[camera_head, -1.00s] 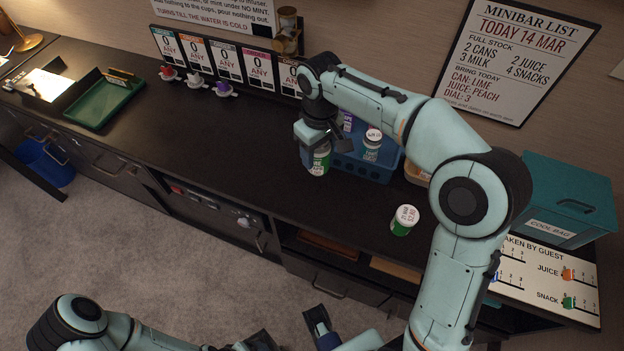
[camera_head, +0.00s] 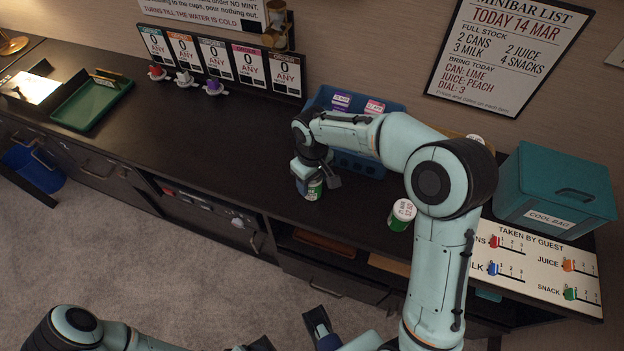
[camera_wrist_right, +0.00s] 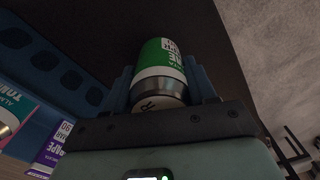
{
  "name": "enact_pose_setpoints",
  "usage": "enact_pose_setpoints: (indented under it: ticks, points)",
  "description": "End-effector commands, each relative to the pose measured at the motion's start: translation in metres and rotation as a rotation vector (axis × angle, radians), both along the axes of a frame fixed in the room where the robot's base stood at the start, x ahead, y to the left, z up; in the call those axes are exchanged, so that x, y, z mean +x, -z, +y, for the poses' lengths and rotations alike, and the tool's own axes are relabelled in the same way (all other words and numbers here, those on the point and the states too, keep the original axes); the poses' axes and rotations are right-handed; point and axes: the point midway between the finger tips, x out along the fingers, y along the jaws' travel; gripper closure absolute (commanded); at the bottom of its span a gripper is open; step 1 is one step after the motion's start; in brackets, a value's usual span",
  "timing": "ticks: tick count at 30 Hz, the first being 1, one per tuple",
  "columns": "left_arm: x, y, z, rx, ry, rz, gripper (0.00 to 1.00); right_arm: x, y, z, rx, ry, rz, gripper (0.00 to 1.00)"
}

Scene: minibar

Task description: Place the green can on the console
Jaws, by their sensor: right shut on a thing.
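A green can with a white band (camera_head: 313,190) is in my right gripper (camera_head: 316,180), which is shut on it, low over the dark console top (camera_head: 235,165). I cannot tell whether the can touches the surface. In the right wrist view the can (camera_wrist_right: 160,68) sits between the two blue-grey fingers. A second green can with a white lid (camera_head: 402,214) stands on the console to the right, apart from the gripper. My left gripper (camera_head: 290,335) is at the bottom edge, partly cut off, with its fingers apart and nothing seen between them.
A blue basket (camera_head: 368,165) with purple and pink cartons stands behind my right gripper. A teal cool bag (camera_head: 555,195) and a guest board (camera_head: 535,262) are at right. A green tray (camera_head: 92,103) lies at left. The console's middle left is clear.

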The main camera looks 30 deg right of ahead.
Motion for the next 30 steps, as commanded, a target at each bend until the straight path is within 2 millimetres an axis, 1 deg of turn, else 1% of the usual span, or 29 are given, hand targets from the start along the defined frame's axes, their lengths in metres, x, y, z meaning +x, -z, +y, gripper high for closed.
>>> enact_pose_setpoints:
  ticks: [4,8,9,10,11,19,23,26,30]
  points:
    - [0.0,0.0,0.0,0.0,0.0,0.0,0.17,0.0,-0.001,0.0,0.0,0.0,-0.001,0.83]
    - [0.001,0.002,0.0,0.0,-0.001,-0.003,0.17,0.0,0.003,0.0,0.0,0.0,0.0,0.83]
    - [0.001,0.002,0.0,0.0,-0.001,-0.003,0.17,0.0,0.003,0.0,0.0,0.0,0.001,0.35]
    - [0.001,0.001,0.0,0.0,-0.001,-0.003,0.17,0.0,0.003,0.0,0.0,0.0,0.001,0.25]
    - [0.001,0.001,0.0,0.0,-0.001,-0.003,0.17,0.0,0.003,0.0,0.0,0.0,0.001,0.19]
    - [0.001,0.001,0.0,0.0,-0.001,-0.003,0.17,0.0,0.002,0.0,0.0,0.0,0.0,0.19]
    - [0.0,-0.001,0.0,0.0,0.0,0.001,0.17,0.001,-0.006,0.0,0.0,0.0,-0.002,0.19]
    - [0.0,-0.003,0.0,0.0,0.001,0.003,0.17,0.001,-0.022,0.0,0.001,0.001,-0.004,0.19]
    - [-0.002,-0.007,0.0,-0.001,0.002,0.008,0.17,0.001,-0.053,0.0,0.0,0.0,-0.006,0.19]
